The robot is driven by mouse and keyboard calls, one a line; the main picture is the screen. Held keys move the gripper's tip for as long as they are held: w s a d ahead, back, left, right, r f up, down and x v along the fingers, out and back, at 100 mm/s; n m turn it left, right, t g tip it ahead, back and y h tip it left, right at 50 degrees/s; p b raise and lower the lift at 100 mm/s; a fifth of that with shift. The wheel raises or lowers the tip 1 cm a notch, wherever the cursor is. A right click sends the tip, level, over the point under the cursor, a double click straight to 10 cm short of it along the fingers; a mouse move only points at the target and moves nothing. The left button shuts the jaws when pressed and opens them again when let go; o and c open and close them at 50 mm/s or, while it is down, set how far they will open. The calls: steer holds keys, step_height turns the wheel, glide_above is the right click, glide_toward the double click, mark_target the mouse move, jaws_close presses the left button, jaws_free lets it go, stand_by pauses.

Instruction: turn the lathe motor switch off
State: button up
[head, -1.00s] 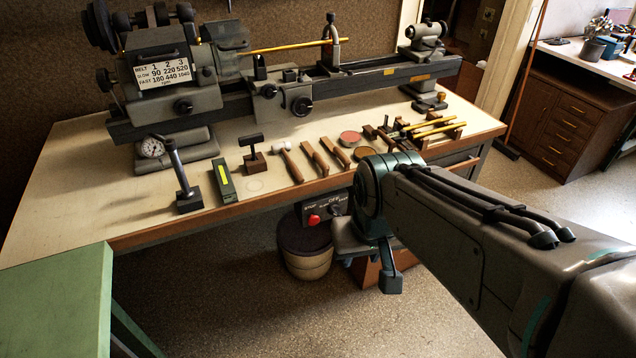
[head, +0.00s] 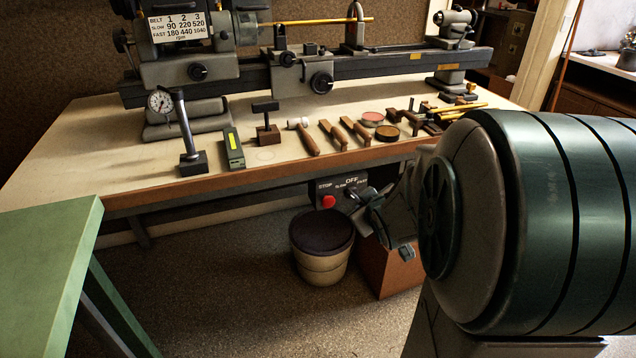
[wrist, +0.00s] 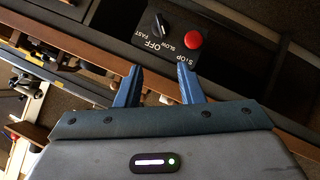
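The lathe motor switch is a black rotary knob (wrist: 160,23) with a white pointer mark, on a dark panel under the bench's front edge. OFF, SLOW and FAST are printed beside it; I cannot tell surely which its pointer marks. A red STOP button (wrist: 193,39) is next to it. In the wrist view, my gripper (wrist: 160,68) is open, its two blue fingers apart and empty, short of the panel. The head view shows the panel with the red button (head: 328,202); my gripper (head: 362,205) partly covers its right side and the knob.
The lathe (head: 330,68) stands on the bench (head: 100,150), with hand tools along the front. Below the panel are a round stool (head: 322,262) and a brown box (head: 390,268). A green table (head: 45,240) is at left. Floor between is clear.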

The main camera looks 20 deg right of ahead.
mark_target(355, 198)
steer(key=shift+w+d+f+n+t+y+b, duration=0.95)
steer(key=shift+f+t+b, duration=0.7)
steer(key=shift+f+b, duration=1.3)
steer(key=shift+w+d+f+n+t+y+b, duration=0.3)
steer(key=shift+d+f+n+t+y+b, duration=0.35)
steer(key=shift+d+f+n+t+b, duration=1.5)
steer(key=w+b, duration=0.1)
steer(key=w, duration=0.3)
steer(key=w+a+f+m+b, duration=0.1)
steer(key=w, duration=0.3)
steer(key=w+a+m+g+b, duration=0.1)
steer(key=w, duration=0.4)
steer(key=shift+a+f, duration=0.1)
steer(key=shift+f, duration=0.2)
steer(key=shift+s, duration=0.1)
jaws_close()
